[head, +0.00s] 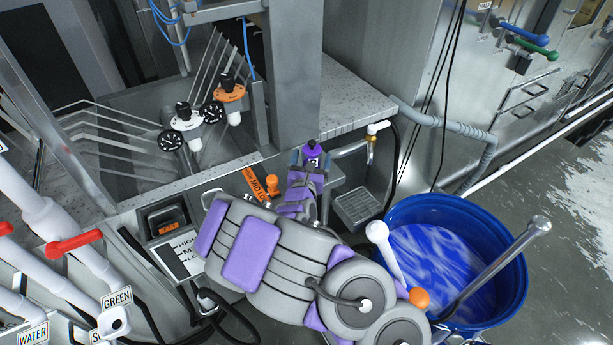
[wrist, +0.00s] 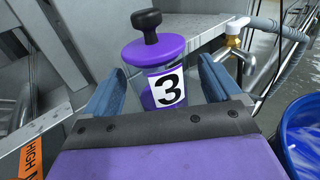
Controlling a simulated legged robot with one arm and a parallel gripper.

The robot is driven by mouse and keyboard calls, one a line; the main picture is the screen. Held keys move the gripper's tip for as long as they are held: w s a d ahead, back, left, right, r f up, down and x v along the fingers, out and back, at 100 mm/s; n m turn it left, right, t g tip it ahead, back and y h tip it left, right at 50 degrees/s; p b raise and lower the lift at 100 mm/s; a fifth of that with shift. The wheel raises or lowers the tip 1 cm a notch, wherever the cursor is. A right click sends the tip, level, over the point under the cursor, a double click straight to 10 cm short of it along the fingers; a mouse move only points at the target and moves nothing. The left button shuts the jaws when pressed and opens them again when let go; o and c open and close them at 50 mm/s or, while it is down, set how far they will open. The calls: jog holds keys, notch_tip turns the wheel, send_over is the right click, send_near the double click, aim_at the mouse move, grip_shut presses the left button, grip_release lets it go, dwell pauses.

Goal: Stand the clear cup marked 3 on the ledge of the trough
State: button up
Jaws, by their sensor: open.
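The clear cup marked 3 (head: 313,151) has a purple lid with a black knob and something purple inside. In the wrist view the cup (wrist: 168,88) is upright, with its label facing me. My gripper (head: 311,163) is open, its blue fingers on either side of the cup, with gaps showing in the wrist view (wrist: 160,88). The cup's base is hidden behind my gripper, so I cannot tell what it rests on. A speckled grey ledge (head: 357,98) runs along the metal trough behind the cup.
A brass-ended tap (head: 372,145) is right of the cup. A blue tub (head: 508,292) of blue liquid stands at right. A metal post (head: 293,75) rises behind the cup.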

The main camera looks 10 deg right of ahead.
jog(key=shift+p+v, duration=1.6)
jog(key=shift+v, duration=3.4)
jog(key=s+d+r+m+g+h, duration=0.2)
jog(key=s+d+r+m+h, duration=0.1)
jog(key=d+r+m+h, duration=0.3)
jog(key=s+d+r+m+g+h, duration=0.3)
jog(key=d+r+m, duration=0.1)
jog(key=d+r, duration=0.3)
jog(key=s+d+r+m+g+h, duration=0.1)
jog(key=s+d+r+m+g, duration=0.1)
jog(key=s+d+m+g, duration=0.5)
jog(key=s+d+r+m+g, duration=0.2)
jog(key=s+r+m+g, duration=0.1)
jog(key=s+m+g, duration=0.4)
jog(key=s+a+f+m+g+y, duration=0.1)
jog(key=s+a+f+m+y, duration=0.2)
jog(key=s, duration=0.5)
jog(key=s+a+f+m+g+y, duration=0.1)
jog(key=s+a+m+y, duration=0.15)
jog(key=s+y, duration=0.45)
jog(key=s+a+m+t+y, duration=0.2)
jog(key=s+a+y, duration=0.2)
jog(key=a, duration=1)
jog(key=y, duration=0.2)
jog(key=shift+r+t+y, duration=0.15)
jog(key=shift+t+y, duration=0.15)
jog(key=shift+y, duration=0.1)
jog(key=shift+a, duration=0.1)
